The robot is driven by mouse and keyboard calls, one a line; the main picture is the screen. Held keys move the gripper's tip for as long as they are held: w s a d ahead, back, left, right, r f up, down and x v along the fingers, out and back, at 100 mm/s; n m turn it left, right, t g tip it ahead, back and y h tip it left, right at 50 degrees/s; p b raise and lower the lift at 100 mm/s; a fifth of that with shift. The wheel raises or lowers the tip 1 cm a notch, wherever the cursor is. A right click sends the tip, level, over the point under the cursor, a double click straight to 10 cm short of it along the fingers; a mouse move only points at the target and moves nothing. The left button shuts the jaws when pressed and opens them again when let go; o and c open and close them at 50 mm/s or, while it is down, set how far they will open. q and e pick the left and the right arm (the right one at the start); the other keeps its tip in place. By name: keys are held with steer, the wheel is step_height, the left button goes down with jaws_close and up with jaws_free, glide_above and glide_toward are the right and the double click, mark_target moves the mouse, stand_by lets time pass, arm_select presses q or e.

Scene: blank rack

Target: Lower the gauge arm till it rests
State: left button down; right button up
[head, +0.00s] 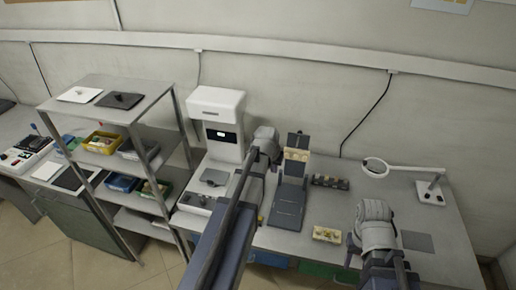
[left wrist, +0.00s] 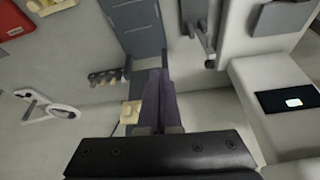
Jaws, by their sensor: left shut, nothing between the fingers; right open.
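A dark grey-blue stand (head: 288,200) with an upright post and a tan block (head: 297,155) stands mid-bench; its base also shows in the left wrist view (left wrist: 137,25). I cannot tell for sure which part is the gauge arm or how it is tilted; my left arm hides the area left of the stand. My left gripper (left wrist: 158,78) is shut and empty, its fingers pointing towards the stand, close beside the tan block in the picture. Contact cannot be told. My right gripper (head: 374,258) is open over the right of the bench, its fingertips partly hidden.
A white machine with a small display (head: 217,120) stands left of the stand. A dark rack with several tan blanks (head: 330,182) lies behind right, a tan tray (head: 327,234) in front. A magnifier lamp (head: 405,170) is at the right. Metal shelving (head: 140,102) stands at left.

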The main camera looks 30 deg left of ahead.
arm_select(q)
steer(key=w+a+r+n+t, duration=0.1)
steer(key=w+a, duration=0.2)
steer(key=a, duration=0.2)
steer(key=w+a+r, duration=0.1)
steer(key=w+a, duration=0.2)
steer(key=a, duration=0.2)
steer(key=a+b+x, duration=0.1)
steer(key=b+x, duration=0.8)
steer(key=x, duration=0.1)
steer(key=shift+y, duration=0.4)
steer(key=s, duration=0.2)
steer(key=s+d, duration=0.1)
steer(key=s, duration=0.1)
steer(key=shift+s+d, duration=0.1)
steer(key=shift+f, duration=0.1)
